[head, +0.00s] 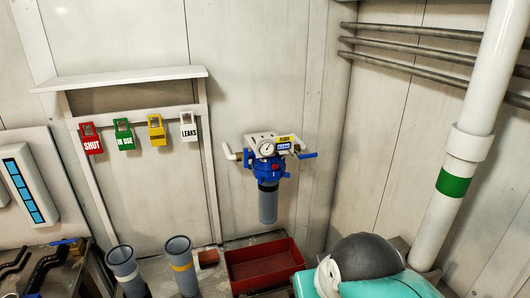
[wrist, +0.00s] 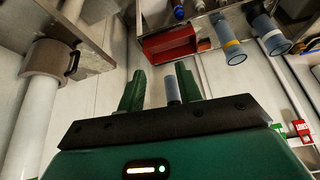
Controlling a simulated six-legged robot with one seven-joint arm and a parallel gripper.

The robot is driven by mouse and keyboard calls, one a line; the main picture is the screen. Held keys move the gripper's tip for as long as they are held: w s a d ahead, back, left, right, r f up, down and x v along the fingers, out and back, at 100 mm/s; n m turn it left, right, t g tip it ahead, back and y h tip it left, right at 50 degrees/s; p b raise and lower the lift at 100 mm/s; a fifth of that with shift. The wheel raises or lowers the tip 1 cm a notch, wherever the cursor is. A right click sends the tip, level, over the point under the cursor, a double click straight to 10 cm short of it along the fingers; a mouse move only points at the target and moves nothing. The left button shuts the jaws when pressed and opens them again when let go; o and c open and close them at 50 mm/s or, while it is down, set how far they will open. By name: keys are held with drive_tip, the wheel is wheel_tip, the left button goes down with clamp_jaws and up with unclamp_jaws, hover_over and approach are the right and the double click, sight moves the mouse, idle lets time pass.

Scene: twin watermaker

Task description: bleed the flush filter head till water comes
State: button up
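The flush filter (head: 268,204) hangs on the back wall, with a blue head (head: 262,184), a round gauge (head: 266,149) and a small red part (head: 275,167) on the head's front. A blue lever (head: 308,156) is at its right side. The wrist view is upside down. There my gripper (wrist: 158,82) has its two green fingers apart, with nothing held. The grey filter bowl (wrist: 171,88) shows beyond and between the fingers, apparently apart from them. The filter head is hidden behind my gripper's body in that view. The fingers are not visible in the head view. No water is visible.
A red tray (head: 265,266) is below the filter. Two grey tubes (head: 182,266) (head: 126,272) stand left of it. Several coloured tags (head: 124,135) hang under a shelf (head: 125,78). A white pipe (head: 462,150) with a green band stands at right.

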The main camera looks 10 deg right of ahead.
drive_tip(key=shift+c, duration=0.2)
clamp_jaws()
idle(1.6)
